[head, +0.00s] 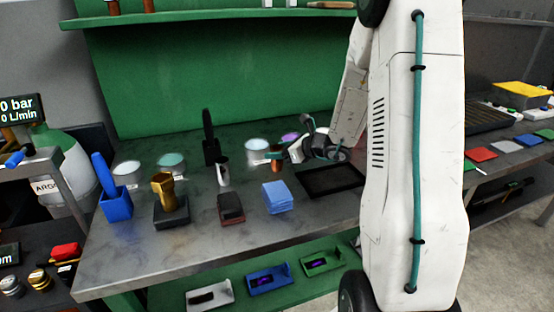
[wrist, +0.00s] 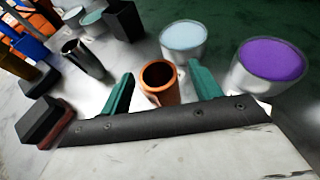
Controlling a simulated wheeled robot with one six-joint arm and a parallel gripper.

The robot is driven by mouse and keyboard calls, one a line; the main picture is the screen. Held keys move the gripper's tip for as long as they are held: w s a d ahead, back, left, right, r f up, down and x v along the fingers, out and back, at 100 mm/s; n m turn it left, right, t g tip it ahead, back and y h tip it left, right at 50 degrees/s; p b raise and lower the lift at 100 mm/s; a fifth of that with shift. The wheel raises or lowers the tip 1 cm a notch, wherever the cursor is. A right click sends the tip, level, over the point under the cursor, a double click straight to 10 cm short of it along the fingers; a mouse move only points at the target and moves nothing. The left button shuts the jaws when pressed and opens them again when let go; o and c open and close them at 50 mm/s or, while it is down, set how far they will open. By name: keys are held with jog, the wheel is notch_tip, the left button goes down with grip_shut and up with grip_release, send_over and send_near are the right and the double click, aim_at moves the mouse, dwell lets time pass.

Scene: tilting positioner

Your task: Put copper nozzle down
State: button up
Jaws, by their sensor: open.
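The copper nozzle (wrist: 160,82) is an orange-brown, open-topped tube. In the wrist view it stands between the two teal fingers of my gripper (wrist: 161,90), with a visible gap on each side. My gripper is open. In the head view the copper nozzle (head: 276,158) appears upright at the back of the metal bench, beside my gripper (head: 291,146). Its base is partly hidden in the wrist view, so its contact with the bench is hard to see.
A light-blue-topped tin (wrist: 184,38) and a purple-topped tin (wrist: 270,64) stand close behind. A silver tube (head: 222,170), brass piece (head: 163,190), blue block stack (head: 277,197) and black-framed tray (head: 332,194) are also on the bench (head: 235,245). Its front strip is clear.

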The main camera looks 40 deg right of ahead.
jog(key=shift+w+a+f, duration=0.15)
jog(key=shift+w+f, duration=0.05)
jog(key=shift+w, duration=0.15)
jog(key=c, duration=1.3)
